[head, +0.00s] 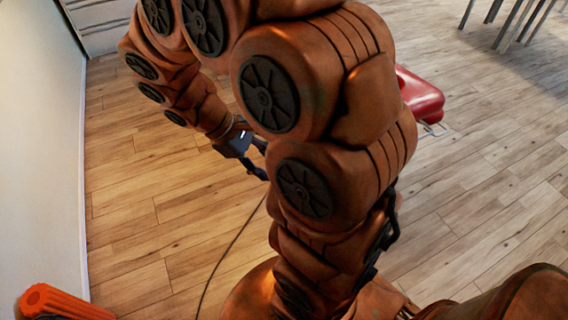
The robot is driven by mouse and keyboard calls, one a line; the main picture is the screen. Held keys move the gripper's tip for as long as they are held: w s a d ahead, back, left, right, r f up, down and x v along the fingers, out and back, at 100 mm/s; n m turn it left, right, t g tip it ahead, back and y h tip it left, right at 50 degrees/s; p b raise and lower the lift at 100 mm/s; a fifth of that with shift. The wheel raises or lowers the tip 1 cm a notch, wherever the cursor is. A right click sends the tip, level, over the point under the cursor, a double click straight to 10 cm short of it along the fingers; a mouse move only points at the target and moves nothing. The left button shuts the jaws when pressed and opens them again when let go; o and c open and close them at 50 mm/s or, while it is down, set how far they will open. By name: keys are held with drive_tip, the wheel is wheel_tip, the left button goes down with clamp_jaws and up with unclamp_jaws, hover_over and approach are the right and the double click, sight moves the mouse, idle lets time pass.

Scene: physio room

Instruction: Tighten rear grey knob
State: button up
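My gripper (258,165) is small and dark in the head view, left of the picture's middle. It points down and to the right, and my arm partly hides it. I cannot tell whether its fingers are open or shut, or whether they touch anything. The rear grey knob is not visible. A red padded piece (420,95) with thin metal wire or frame at its lower edge shows to the right behind my arm. Most of it is hidden by the arm, and no knob can be made out on it.
A ribbed orange cylinder (65,304) lies at the bottom left by the pale wall (40,150). A thin dark cable (232,245) runs over the wooden floor (140,215). Metal legs (510,22) stand at the top right. The floor at right is clear.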

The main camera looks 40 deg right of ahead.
drive_tip(key=w+d+f+n+h+b, duration=0.35)
drive_tip(key=w+d+f+b, duration=0.3)
drive_tip(key=f, duration=0.55)
drive_tip(key=w+d+f+n+h+b, duration=0.3)
drive_tip(key=w+d+f+h+b, duration=0.4)
drive_tip(key=f, duration=0.5)
drive_tip(key=w+d+f+n+h+b, duration=0.2)
drive_tip(key=w+d+f+n+b, duration=0.3)
drive_tip(key=w+f+b, duration=0.55)
drive_tip(key=shift+m+g, duration=0.4)
drive_tip(key=shift+m, duration=0.25)
drive_tip(key=shift+s+d+f+p, duration=0.3)
drive_tip(key=shift+s+d, duration=0.4)
drive_tip(key=shift+d, duration=0.55)
drive_tip(key=shift+s+d+f+p, duration=0.15)
drive_tip(key=shift+s+d+f, duration=0.15)
drive_tip(key=shift+s+d, duration=0.7)
drive_tip(key=shift+s+d+f+p, duration=0.3)
drive_tip(key=shift+s+d, duration=0.15)
drive_tip(key=shift+d, duration=1)
clamp_jaws()
